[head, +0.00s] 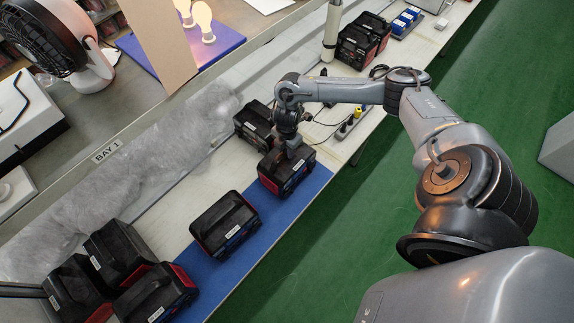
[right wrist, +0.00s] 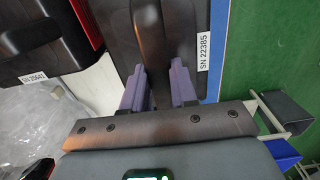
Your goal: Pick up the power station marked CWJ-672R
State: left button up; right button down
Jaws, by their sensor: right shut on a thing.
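My right gripper (head: 292,147) is shut on the top handle of a black and red power station (head: 285,178). This station is at the far end of the blue mat (head: 258,238); I cannot tell whether it is lifted. In the right wrist view, the gripper's fingers (right wrist: 158,88) close around the handle, and the station's top (right wrist: 120,50) bears a label reading SN 22385. The model marking CWJ-672R is not readable on any station. Another power station (head: 225,226) stands on the mat, apart from the held one. My left gripper is not in view.
A power station (head: 252,120) stands just beyond the held one; the right wrist view shows a neighbouring station (right wrist: 45,35) labelled SN 25647. Several stations (head: 120,250) crowd the lower left, others (head: 360,42) the far end. A power strip (head: 348,124) and cables lie nearby. Green floor (head: 330,250) is clear.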

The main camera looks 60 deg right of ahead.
jog(key=shift+w+r, duration=0.1)
jog(key=shift+r, duration=0.05)
jog(key=shift+r, duration=0.1)
